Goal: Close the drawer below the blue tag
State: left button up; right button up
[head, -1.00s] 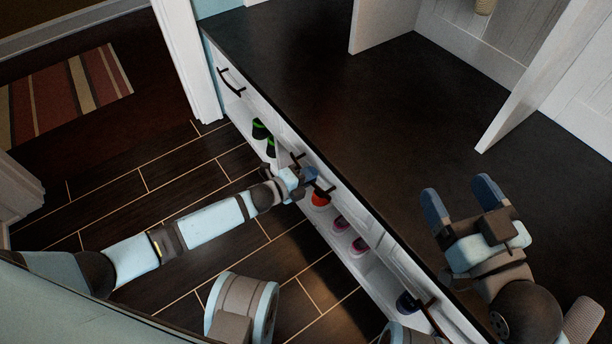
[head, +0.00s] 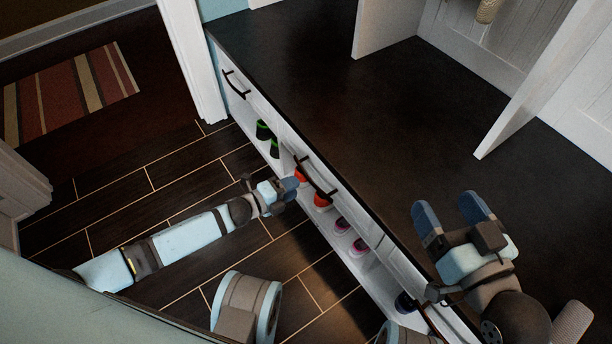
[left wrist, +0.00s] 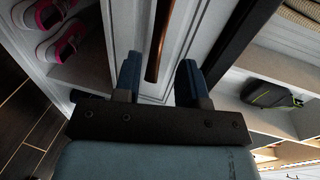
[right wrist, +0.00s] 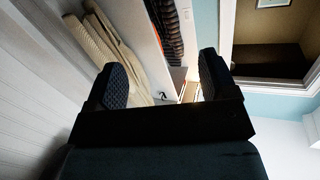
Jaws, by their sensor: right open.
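The white bench has drawers along its front: one at the far left end (head: 240,92), a middle one (head: 322,172) with a dark curved handle (head: 318,180), and one at the near right end, partly hidden. The middle drawer's front looks about flush with the bench. No blue tag shows in these frames. My left gripper (head: 292,188) is just in front of the bench below the middle handle. In the left wrist view its fingers (left wrist: 160,82) are apart and empty, with a handle (left wrist: 158,42) beyond them. My right gripper (head: 452,212) is open and empty above the bench top.
The dark bench top (head: 330,90) is bare. Several shoes, including red ones (head: 322,199) and pink ones (head: 341,224), sit in the open cubbies below the drawers. White upright dividers (head: 540,80) stand on the bench. Wooden floor (head: 130,190) in front is clear.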

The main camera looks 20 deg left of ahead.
pick_arm(q)
jog(key=p+v, duration=0.1)
jog(key=v, duration=0.5)
pick_arm(e)
jog(key=shift+s+a+r+m, duration=0.25)
jog(key=shift+s+m, duration=0.2)
jog(key=shift+m, duration=0.15)
